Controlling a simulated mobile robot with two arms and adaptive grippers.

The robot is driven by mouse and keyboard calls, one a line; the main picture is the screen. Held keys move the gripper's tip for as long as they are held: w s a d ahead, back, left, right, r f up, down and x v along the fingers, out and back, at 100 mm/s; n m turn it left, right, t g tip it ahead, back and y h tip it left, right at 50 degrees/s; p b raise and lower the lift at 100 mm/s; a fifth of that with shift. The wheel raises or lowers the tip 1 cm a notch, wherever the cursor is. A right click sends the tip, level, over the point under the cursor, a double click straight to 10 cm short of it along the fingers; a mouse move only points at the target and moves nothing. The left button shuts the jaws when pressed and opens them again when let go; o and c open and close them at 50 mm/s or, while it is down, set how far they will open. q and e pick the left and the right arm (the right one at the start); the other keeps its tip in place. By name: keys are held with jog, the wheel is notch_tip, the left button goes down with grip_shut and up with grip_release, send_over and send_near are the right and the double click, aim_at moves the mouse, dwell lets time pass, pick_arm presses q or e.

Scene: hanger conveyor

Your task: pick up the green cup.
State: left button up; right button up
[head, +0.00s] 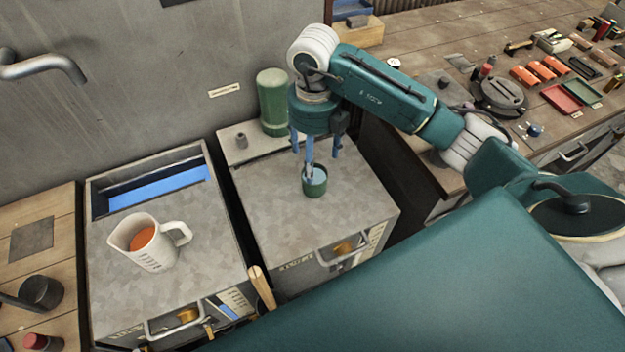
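The green cup (315,187) is small and dark green, with a pale blue inside. It stands upright on the grey top of the middle cabinet, near its centre. My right gripper (309,170) comes in from the right and points down over the cup. Its blue fingers reach down to the cup's mouth, with one tip at or inside the near-left rim. Whether the fingers are pressing on the cup wall is too small to tell. The cup looks still at surface level. My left gripper is out of view.
A tall green cylinder (272,103) and a small grey piece (241,140) stand on the ledge behind. A white measuring jug (148,243) with orange contents stands on the left cabinet (205,262). A cluttered wooden bench (420,42) is at the right. The cabinet top around the cup is clear.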

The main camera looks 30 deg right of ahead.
aim_at(315, 177)
jog(key=shift+s+f+p, duration=0.15)
jog(key=shift+f+p, duration=0.05)
jog(key=shift+f, duration=0.4)
jog(key=shift+s+f+p, duration=0.15)
jog(key=shift+f, duration=0.45)
jog(key=shift+f+p, duration=0.3)
jog(key=shift+f, duration=0.05)
notch_tip(315, 177, down, 4)
jog(key=shift+s+a+r+p, duration=0.1)
jog(key=shift+r+p, duration=0.05)
jog(key=shift+p, duration=0.85)
jog(key=shift+f, duration=0.45)
jog(key=c, duration=1.4)
